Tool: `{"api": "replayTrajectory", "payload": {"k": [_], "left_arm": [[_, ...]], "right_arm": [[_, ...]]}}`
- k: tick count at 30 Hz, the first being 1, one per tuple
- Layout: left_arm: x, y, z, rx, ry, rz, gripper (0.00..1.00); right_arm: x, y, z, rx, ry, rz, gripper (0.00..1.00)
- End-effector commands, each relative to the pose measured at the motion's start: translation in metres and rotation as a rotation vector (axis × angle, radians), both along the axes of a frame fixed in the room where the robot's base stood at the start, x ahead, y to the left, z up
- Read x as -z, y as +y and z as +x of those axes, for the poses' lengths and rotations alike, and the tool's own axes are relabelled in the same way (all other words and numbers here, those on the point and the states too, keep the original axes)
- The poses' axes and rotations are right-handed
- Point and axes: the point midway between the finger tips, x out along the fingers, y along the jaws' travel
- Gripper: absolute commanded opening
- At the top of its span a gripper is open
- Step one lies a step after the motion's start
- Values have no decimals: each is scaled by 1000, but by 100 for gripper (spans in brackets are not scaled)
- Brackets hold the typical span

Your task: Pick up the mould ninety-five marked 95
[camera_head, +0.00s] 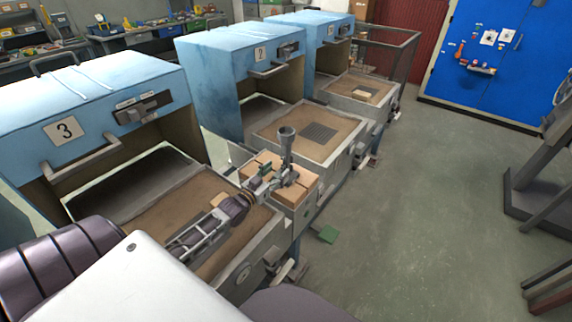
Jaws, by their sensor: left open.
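A grey shell mould (286,145) with a flared cup on top stands upright on tan blocks in a tray in front of the furnaces. No 95 marking can be read on it at this size. My left gripper (271,180) is open at the end of the arm from the left, beside the mould's lower part. I cannot tell whether its fingers touch the mould. The gripper hides part of the blocks and of the mould's foot. My right gripper is not in view.
Blue furnaces marked 3 (65,131) and 2 (260,54) stand open behind, with a third further right. A sand-coloured bed with a dark grate (308,135) lies right of the mould.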

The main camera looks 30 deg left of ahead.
Motion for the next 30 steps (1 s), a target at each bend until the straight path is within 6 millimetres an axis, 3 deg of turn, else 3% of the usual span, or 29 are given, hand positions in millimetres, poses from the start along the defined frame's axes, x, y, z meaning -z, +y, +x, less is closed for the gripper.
{"api": "replayTrajectory", "payload": {"k": [15, 30], "left_arm": [[0, -1, 22, 0, 1, 0, 62], [0, -1, 25, 0, 0, 0, 62]], "right_arm": [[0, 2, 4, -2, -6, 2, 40], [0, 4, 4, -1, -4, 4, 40]]}}
